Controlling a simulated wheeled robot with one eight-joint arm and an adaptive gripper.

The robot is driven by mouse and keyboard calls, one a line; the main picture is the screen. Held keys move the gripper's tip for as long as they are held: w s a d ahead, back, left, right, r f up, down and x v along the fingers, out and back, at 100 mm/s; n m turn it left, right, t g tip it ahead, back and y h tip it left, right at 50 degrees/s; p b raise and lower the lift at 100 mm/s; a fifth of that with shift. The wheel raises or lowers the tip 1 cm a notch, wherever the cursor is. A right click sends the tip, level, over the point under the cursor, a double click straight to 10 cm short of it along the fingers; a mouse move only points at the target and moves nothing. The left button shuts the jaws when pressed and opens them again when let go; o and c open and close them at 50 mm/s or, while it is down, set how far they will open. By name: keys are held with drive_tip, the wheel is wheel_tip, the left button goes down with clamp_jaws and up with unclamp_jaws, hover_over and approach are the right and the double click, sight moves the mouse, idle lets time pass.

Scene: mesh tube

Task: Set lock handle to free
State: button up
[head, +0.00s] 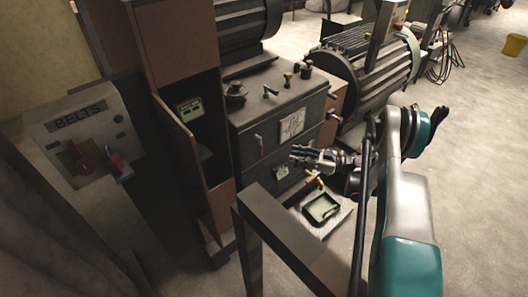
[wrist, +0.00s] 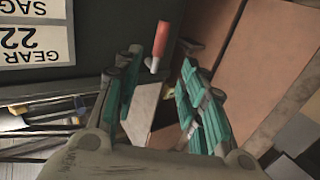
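A small red-tipped handle (head: 259,143) stands out from the front left of the dark machine cabinet. I take it for the lock handle, but no label on it can be read. In the wrist view a red handle (wrist: 162,40) on a pale metal stem shows between and just beyond the fingertips, apart from both. My gripper (head: 294,155) is in front of the cabinet, right of and slightly below the handle in the head view. In the wrist view my gripper (wrist: 158,60) has its two teal-padded fingers spread, with nothing held.
A label plate reading GEAR 22 (wrist: 32,38) appears upside down in the wrist view. A tall brown cabinet (head: 185,45) with an open door stands left of the machine. A BELTS box (head: 85,135) with red parts is farther left. A dark frame (head: 290,235) stands in front.

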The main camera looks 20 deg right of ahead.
sight(260, 148)
drive_tip(key=b+x, duration=0.4)
drive_tip(key=x, duration=0.9)
drive_tip(key=shift+w+a, duration=0.15)
drive_tip(key=shift+a, duration=0.15)
clamp_jaws()
